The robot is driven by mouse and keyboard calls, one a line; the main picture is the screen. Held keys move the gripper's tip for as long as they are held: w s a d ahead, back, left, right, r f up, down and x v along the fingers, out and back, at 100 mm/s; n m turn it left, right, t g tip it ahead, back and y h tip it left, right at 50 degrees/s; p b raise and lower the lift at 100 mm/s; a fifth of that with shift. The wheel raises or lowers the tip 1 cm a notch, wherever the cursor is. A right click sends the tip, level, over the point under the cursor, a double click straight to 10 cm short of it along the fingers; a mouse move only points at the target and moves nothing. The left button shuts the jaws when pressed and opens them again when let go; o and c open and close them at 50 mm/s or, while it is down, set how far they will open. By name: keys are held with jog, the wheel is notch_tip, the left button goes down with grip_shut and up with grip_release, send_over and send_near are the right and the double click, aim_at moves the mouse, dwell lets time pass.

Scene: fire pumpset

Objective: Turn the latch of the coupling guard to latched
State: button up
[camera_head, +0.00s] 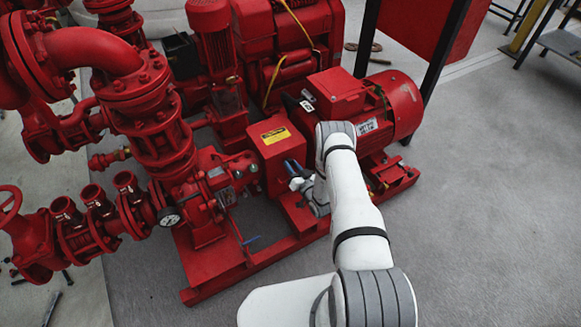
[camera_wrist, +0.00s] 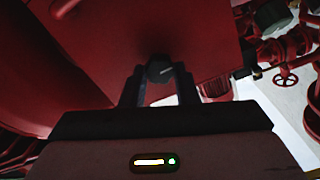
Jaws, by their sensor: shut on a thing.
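The coupling guard (camera_head: 272,150) is a red box with a yellow label, between the pump and the red motor. Its red face (camera_wrist: 110,40) fills much of the wrist view. The latch (camera_wrist: 159,69) shows there as a small dark round knob on that face. My gripper (camera_wrist: 157,76) has one finger on each side of the knob and is shut on it. In the head view my gripper (camera_head: 292,166) is at the front right side of the guard, and the latch is hidden there. I cannot tell the latch's turned position.
The red motor (camera_head: 394,105) stands right of the guard, close to my arm. The pump (camera_head: 205,195) and a pressure gauge (camera_head: 169,216) are on the left. The red base frame (camera_head: 240,262) runs below. Grey floor (camera_head: 490,200) is clear at the right.

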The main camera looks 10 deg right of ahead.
jog(key=c, duration=0.3)
jog(key=shift+a+f, duration=0.1)
jog(key=shift+a, duration=0.1)
jog(key=shift+b, duration=0.3)
jog(key=shift+d+f+m+b, duration=0.15)
jog(key=shift+m+b, duration=2.25)
jog(key=shift+m, duration=2.05)
jog(key=shift+d+f+m+b, duration=0.15)
jog(key=shift+m+b, duration=2.25)
jog(key=shift+m, duration=2.05)
jog(key=shift+r, duration=0.1)
